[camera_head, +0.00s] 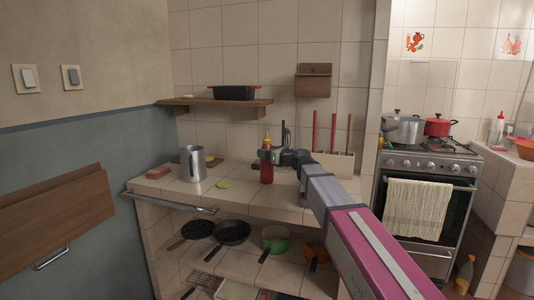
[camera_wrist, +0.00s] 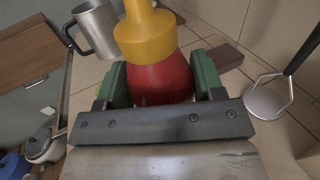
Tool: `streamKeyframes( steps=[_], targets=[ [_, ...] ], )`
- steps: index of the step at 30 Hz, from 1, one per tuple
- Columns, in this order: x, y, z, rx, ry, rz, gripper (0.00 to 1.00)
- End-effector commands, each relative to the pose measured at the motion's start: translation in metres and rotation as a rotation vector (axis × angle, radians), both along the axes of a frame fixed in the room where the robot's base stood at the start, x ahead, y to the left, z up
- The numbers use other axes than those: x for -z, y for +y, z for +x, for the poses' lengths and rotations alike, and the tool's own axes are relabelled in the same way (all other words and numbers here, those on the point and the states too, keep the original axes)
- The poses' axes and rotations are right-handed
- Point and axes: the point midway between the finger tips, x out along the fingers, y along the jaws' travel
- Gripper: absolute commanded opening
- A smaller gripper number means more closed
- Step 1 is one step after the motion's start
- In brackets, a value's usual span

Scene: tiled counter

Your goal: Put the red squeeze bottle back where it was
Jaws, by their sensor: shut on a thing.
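The red squeeze bottle (camera_head: 267,170) with a yellow nozzle stands upright at the tiled counter, in the middle of the head view. My gripper (camera_head: 274,156) reaches in from the right and is shut on the bottle.
A metal mug (camera_head: 193,164) stands to the left on the counter (camera_head: 237,199). A green round thing (camera_head: 224,184) lies between mug and bottle. Pans (camera_head: 232,232) sit below the counter.

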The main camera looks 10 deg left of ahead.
Motion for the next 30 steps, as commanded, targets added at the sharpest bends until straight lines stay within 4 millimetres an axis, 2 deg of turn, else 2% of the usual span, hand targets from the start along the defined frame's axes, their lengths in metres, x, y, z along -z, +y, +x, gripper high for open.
streamKeyframes(
  steps=[1, 3, 14, 17, 30],
  targets=[
    [0.001, 0.000, 0.000, 0.000, 0.000, 0.000, 0.68],
    [0.001, 0.000, 0.000, 0.000, 0.000, 0.000, 0.87],
    [-0.002, -0.001, -0.001, 0.000, 0.000, 0.000, 0.87],
    [-0.001, -0.012, -0.007, 0.001, 0.000, 0.000, 0.87],
    [-0.002, -0.086, -0.045, 0.002, 0.000, 0.000, 0.87]
  ],
)
